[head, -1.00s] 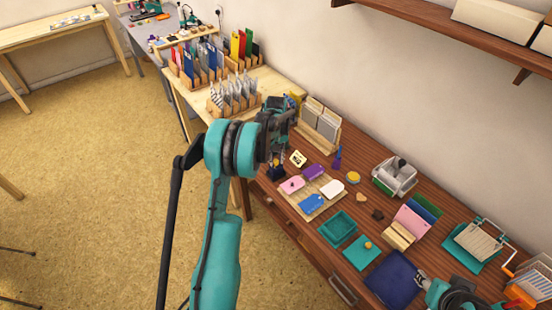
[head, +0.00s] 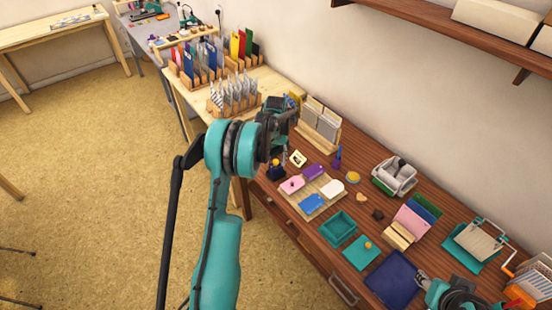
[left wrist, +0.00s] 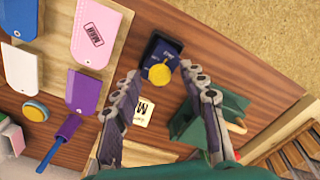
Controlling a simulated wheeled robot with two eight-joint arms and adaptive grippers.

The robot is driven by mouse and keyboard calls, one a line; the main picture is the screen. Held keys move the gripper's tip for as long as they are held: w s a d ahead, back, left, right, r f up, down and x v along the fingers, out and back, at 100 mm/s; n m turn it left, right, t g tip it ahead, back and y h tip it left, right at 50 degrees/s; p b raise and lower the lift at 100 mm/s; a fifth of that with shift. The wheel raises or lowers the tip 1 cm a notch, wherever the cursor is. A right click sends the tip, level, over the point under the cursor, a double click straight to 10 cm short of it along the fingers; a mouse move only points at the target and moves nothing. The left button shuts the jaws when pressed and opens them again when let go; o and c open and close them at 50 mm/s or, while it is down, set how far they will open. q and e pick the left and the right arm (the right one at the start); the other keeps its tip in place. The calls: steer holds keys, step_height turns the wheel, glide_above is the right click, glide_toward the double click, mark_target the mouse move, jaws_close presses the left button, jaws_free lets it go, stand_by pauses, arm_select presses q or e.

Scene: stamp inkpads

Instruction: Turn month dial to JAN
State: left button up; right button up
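A dark blue block with a round yellow dial stands near the table edge, left of the tag board in the head view. The block (head: 275,173) and the dial (head: 276,162) are small there. In the left wrist view the dial (left wrist: 160,75) lies between and just beyond my fingertips, on the block (left wrist: 162,50). Print on the block is too small to read. My left gripper (left wrist: 160,71) is open, with its fingers apart on either side of the dial; I see no contact. My right gripper (head: 424,279) is at the lower right by the navy pad; its fingers are unclear.
A small printed card (left wrist: 143,110) lies beside the block. A dark green object (left wrist: 205,118) is close to one finger. A wooden board (head: 325,204) holds several coloured tags. A card rack (head: 318,128) stands behind. Floor is open on the left.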

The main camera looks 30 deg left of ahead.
mark_target(277, 162)
arm_select(q)
step_height(277, 162, up, 12)
stand_by(0.6)
stand_by(0.5)
steer(key=s+d+r+m+t, duration=0.1)
steer(key=s+d+r+t, duration=0.2)
steer(key=s+d+r, duration=0.85)
steer(key=s+d+f+m+t, duration=0.1)
steer(key=s+d+f+t, duration=0.1)
steer(key=s+d, duration=0.3)
steer(key=s+d+f+m+t, duration=0.1)
steer(key=s+d+f, duration=0.3)
steer(key=s, duration=0.7)
steer(key=shift+s+d+t, duration=0.35)
steer(key=shift+d+t, duration=0.2)
steer(key=shift+t, duration=0.05)
